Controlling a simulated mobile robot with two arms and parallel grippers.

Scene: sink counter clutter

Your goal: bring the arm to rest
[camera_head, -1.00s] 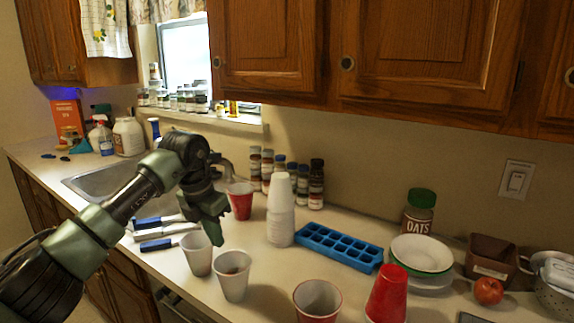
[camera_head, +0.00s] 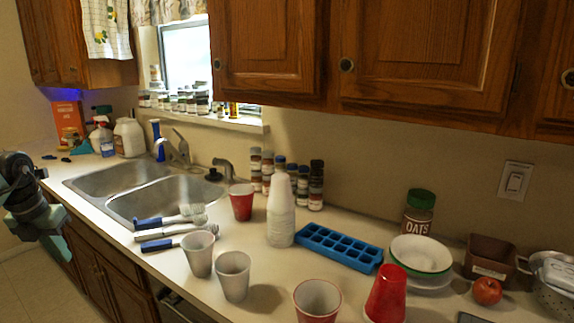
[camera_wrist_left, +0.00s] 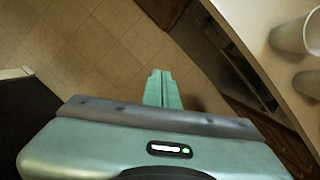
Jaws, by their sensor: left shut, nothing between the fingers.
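My left gripper (camera_head: 62,258) is at the far left of the head view, in front of the lower cabinets and off the counter's edge. In the left wrist view its green fingers (camera_wrist_left: 162,90) are together and empty, over the tiled floor. The rest of the left arm is mostly outside the head view. My right gripper is in neither view.
The counter (camera_head: 180,277) holds two pale cups (camera_head: 198,254), a red cup (camera_head: 241,203), a white cup stack (camera_head: 280,215), brushes (camera_head: 165,230) and a blue ice tray (camera_head: 340,247). The double sink (camera_head: 165,198) is empty. Floor (camera_wrist_left: 85,50) below the gripper is clear.

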